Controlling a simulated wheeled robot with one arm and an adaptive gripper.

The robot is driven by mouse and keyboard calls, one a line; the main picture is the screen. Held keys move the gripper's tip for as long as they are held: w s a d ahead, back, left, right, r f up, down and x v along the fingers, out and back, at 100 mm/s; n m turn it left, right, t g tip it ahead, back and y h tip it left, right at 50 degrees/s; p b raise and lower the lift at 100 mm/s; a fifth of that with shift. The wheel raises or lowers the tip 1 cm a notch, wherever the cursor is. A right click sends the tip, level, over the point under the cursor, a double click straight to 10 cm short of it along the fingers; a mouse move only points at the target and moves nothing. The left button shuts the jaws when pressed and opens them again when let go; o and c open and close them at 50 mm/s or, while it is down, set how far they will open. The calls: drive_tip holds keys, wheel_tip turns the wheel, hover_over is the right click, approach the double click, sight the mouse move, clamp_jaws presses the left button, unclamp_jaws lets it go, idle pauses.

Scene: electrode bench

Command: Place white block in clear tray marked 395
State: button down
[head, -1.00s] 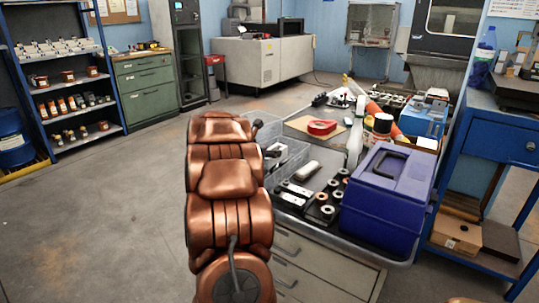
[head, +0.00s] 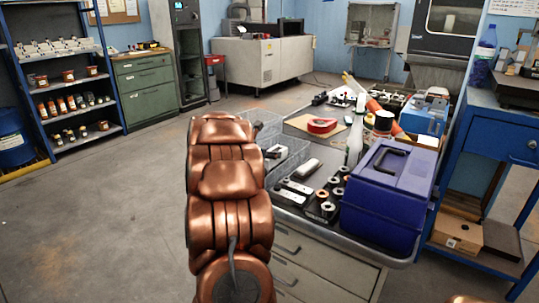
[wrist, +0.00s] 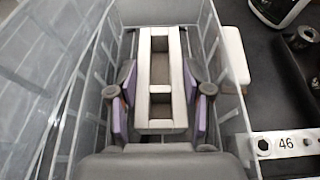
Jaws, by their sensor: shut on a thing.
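In the wrist view my gripper (wrist: 160,100) is shut on a white block (wrist: 160,76), a light piece with two rectangular recesses. Purple finger pads press its two sides. Clear walls of a tray (wrist: 212,50) rise on both sides of the fingers, so the block is between them; whether it touches the floor I cannot tell. In the head view a clear tray (head: 292,160) stands at the near left of the bench, and my arm hides part of it. I cannot read a 395 mark on it.
A white rounded piece (wrist: 234,58) lies just outside the tray wall. A strip marked 46 (wrist: 285,143) is close by. A dark holder with several rings (head: 328,208), a blue toolbox (head: 385,205) and a spray bottle (head: 355,140) crowd the bench to the right.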

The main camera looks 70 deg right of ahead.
drive_tip(key=shift+f+b, duration=0.25)
drive_tip(key=shift+b, duration=0.1)
drive_tip(key=shift+c, duration=2.4)
unclamp_jaws()
drive_tip(key=shift+r, duration=0.15)
drive_tip(key=shift+r+p, duration=0.55)
drive_tip(key=shift+p, duration=0.6)
drive_tip(key=shift+w+a, duration=0.15)
drive_tip(key=shift+a, duration=0.05)
drive_tip(key=v, duration=1.1)
drive_tip(key=shift+a+b, duration=0.3)
drive_tip(key=shift+b, duration=0.15)
drive_tip(key=shift+r, duration=0.1)
